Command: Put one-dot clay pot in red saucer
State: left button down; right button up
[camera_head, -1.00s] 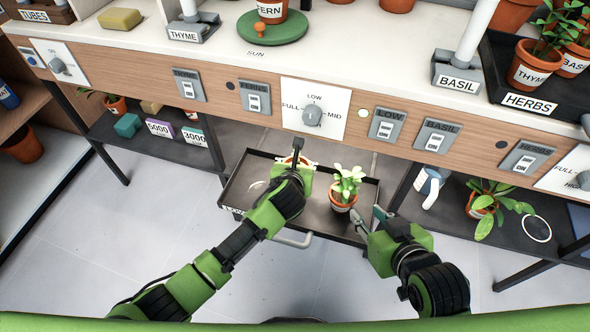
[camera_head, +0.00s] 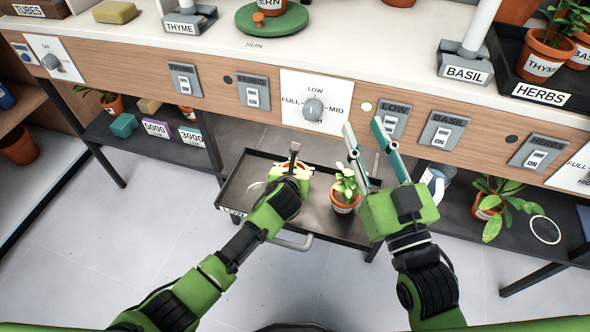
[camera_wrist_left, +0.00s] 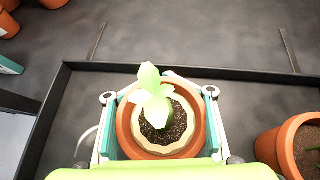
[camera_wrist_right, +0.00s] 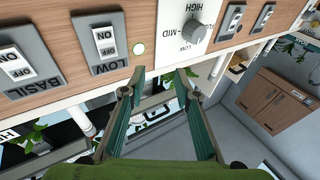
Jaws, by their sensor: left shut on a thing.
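My left gripper (camera_head: 295,155) is over the dark tray below the counter. It is shut on a potted plant (camera_wrist_left: 160,145) with a pale inner rim, dark soil and pale leaves. A red-brown ring (camera_wrist_left: 124,133) surrounds that rim; I cannot tell whether it is a saucer or the pot's outer wall. No dot marks are visible. My right gripper (camera_head: 364,125) is open and empty in front of the counter's panel; its spread fingers also show in the right wrist view (camera_wrist_right: 162,75). No separate red saucer can be made out.
Another clay pot (camera_head: 344,208) with a leafy plant stands at the right of the dark tray (camera_head: 318,222). Switches and a dial (camera_head: 313,109) line the panel above. A green saucer (camera_head: 290,22) and the herbs tray (camera_head: 510,78) are on the counter.

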pick_arm(q)
jog(key=shift+f, duration=0.2)
pick_arm(e)
jog(key=shift+s+r+t, duration=0.15)
jog(key=shift+r+t, duration=0.15)
jog(key=shift+r, duration=0.3)
jog(key=shift+s+r+t, duration=0.15)
jog(key=shift+r+t, duration=0.15)
jog(key=shift+r, duration=0.25)
pick_arm(q)
jog(key=c, duration=1)
grip_release()
jog(key=shift+f, duration=0.2)
